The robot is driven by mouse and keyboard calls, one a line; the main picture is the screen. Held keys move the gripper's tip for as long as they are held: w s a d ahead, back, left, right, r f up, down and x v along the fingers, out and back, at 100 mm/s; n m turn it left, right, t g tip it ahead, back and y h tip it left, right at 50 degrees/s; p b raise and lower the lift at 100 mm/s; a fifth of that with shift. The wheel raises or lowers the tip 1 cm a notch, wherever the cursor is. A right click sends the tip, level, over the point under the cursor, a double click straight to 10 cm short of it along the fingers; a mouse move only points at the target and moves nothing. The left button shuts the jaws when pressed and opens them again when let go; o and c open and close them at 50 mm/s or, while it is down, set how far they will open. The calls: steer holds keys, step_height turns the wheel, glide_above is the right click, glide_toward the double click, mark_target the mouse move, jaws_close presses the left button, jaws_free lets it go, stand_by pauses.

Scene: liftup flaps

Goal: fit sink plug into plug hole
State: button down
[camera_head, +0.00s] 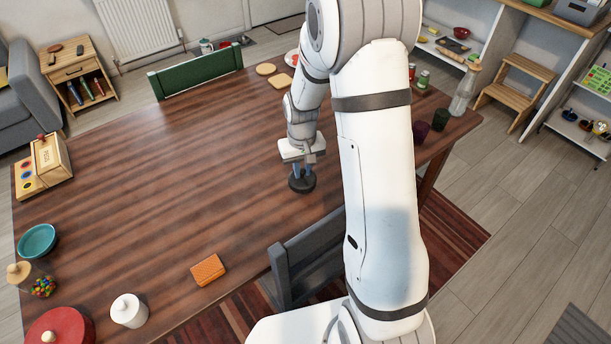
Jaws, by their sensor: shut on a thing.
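My gripper (303,172) points down over the wooden table, right of its middle and near the front edge. It is shut on the upper part of a dark round piece (302,183), which looks like the sink plug. The dark piece is at or just above the table top. The plug hole cannot be told apart from it at this size. I cannot tell whether the plug sits in a hole, rests on a rim or hangs above it.
The table (180,165) has wide free room left of my gripper. An orange block (208,270), a white jar (129,311) and a teal bowl (37,241) stand on its left and front parts. A grey chair (308,258) stands at the front edge, close to my arm.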

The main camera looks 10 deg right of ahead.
mark_target(302, 170)
steer(key=shift+f, duration=1.7)
steer(key=shift+f, duration=0.2)
steer(key=c, duration=1.4)
jaws_free()
steer(key=shift+o, duration=0.2)
steer(key=shift+r, duration=0.2)
